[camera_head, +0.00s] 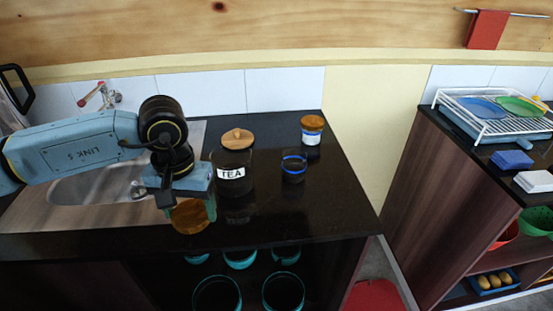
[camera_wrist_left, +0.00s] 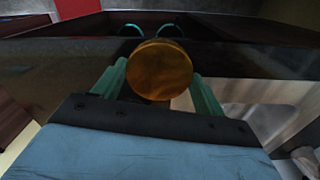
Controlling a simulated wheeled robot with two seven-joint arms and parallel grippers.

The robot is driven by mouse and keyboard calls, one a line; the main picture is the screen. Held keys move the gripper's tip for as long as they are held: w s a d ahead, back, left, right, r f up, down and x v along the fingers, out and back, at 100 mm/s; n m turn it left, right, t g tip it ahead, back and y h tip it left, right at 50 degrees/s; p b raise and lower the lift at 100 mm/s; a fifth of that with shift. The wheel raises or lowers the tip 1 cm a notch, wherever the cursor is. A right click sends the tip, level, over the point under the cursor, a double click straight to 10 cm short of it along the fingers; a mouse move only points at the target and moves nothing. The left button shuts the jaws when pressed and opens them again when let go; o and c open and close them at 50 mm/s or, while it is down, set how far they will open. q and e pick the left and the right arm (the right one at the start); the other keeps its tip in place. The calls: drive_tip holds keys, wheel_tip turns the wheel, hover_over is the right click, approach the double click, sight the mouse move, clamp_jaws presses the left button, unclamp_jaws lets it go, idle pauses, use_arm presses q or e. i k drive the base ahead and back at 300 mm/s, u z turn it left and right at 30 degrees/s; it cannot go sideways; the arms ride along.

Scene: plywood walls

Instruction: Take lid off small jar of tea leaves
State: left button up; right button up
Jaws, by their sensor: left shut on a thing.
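My left gripper (camera_head: 190,206) is shut on a round, orange-brown wooden lid (camera_head: 190,217), held near the counter's front edge, left of the jars. In the left wrist view the lid (camera_wrist_left: 160,70) sits between the two green fingers. A small dark jar (camera_head: 293,168) with a blue band stands upright on the black counter to the right, apart from the gripper; no wooden lid shows on it. Its contents are too dark to tell. My right gripper is not in view.
A large dark jar labelled TEA (camera_head: 233,173), with a knobbed wooden lid, stands between my gripper and the small jar. Another small jar (camera_head: 312,130) with a wooden lid stands behind. A sink (camera_head: 95,188) is at left. The counter (camera_head: 310,215) is clear at front right.

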sight(294, 164)
drive_tip(key=z, duration=1.15)
drive_tip(key=i, duration=0.35)
drive_tip(key=u, duration=0.45)
